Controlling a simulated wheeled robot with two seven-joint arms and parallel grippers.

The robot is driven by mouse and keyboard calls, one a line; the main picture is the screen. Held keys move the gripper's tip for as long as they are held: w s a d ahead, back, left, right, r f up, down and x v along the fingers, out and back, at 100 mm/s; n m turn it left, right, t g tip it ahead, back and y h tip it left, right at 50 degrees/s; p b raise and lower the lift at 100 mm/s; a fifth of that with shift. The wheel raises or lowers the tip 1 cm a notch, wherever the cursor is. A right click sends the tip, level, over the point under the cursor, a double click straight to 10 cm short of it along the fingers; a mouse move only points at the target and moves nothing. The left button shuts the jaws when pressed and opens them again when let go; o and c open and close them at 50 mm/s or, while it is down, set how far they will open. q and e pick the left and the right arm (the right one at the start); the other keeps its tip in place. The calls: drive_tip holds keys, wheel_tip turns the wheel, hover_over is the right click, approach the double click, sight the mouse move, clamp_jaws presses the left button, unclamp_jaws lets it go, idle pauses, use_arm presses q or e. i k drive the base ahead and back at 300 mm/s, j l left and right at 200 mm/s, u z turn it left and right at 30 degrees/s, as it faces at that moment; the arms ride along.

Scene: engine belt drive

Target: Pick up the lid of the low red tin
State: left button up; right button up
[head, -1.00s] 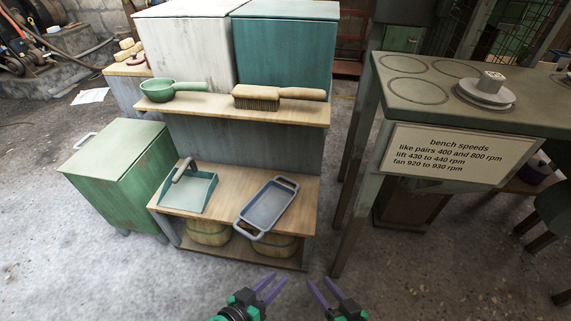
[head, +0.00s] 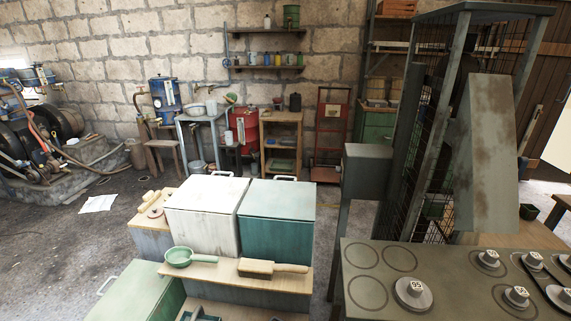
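I cannot clearly make out a low red tin or its lid in the head view. A small round reddish thing (head: 155,212) lies on a wooden top at the left of the white bin; it is too small to tell what it is. Neither of my grippers is in view.
A white bin (head: 205,207) and a teal bin (head: 277,221) stand behind a shelf with a green ladle (head: 178,257) and a brush (head: 272,267). A bench (head: 358,262) with round weights is at right. Red furniture (head: 245,130) stands at the far wall.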

sight(155, 212)
drive_tip(key=i+j+u, duration=0.1)
drive_tip(key=j+u, duration=0.35)
drive_tip(key=i+j+u, duration=0.15)
drive_tip(key=u, duration=0.25)
